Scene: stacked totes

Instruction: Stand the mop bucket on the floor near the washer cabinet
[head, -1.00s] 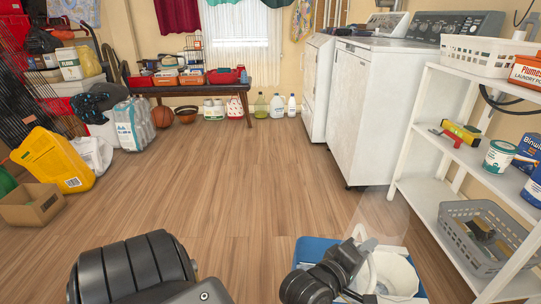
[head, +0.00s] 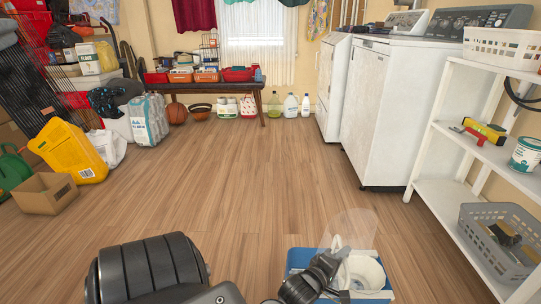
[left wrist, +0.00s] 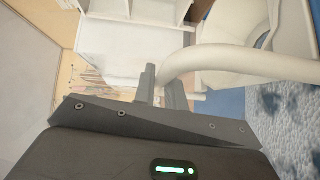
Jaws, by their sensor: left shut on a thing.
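The mop bucket is blue with a cream-white wringer (head: 366,272) on top; its blue rim (head: 298,258) shows at the bottom of the head view. My left gripper (head: 328,262) is at the bucket's left side. In the left wrist view its fingers (left wrist: 162,88) are shut on the cream curved handle (left wrist: 215,58). The wringer (left wrist: 285,35) and blue bucket wall (left wrist: 232,102) show at the right there. The bucket's underside is out of view, so I cannot tell whether it touches the floor. The white washer cabinet (head: 385,120) stands ahead to the right. My right gripper is out of view.
Bare wood floor (head: 240,190) lies open ahead, up to the cabinet's front. A white shelf unit (head: 450,195) with baskets stands close on the right. A low bench (head: 215,88) is at the back.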

